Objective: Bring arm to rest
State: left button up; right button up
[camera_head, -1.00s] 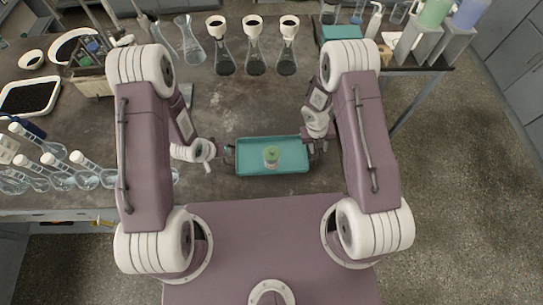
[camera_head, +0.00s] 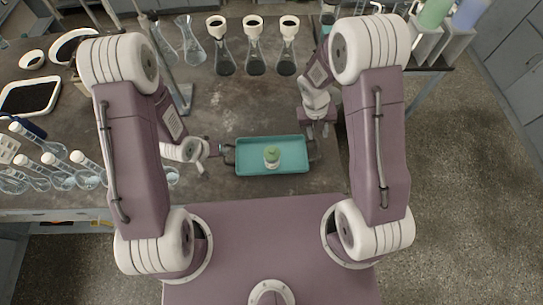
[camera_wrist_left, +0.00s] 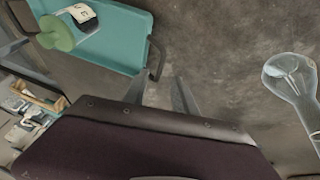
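My left gripper (camera_head: 218,148) is just left of the teal tray (camera_head: 245,168), near the tray's left handle. In the left wrist view its two fingers (camera_wrist_left: 160,92) are spread, with nothing between them, and the handle (camera_wrist_left: 156,60) lies just beyond the tips. My right gripper (camera_head: 318,131) is above and behind the tray's right end, clear of the right handle (camera_head: 314,152). Its fingers look apart and empty. The tray lies flat on the table and holds a small jar with a green lid (camera_head: 271,155).
Flasks with funnels (camera_head: 254,57) stand in a row at the back. A metal stand (camera_head: 180,88) rises behind my left arm. Several glass flasks (camera_head: 60,170) lie at the left; one shows in the wrist view (camera_wrist_left: 292,85). Table around the tray is bare.

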jog(key=shift+r, duration=0.35)
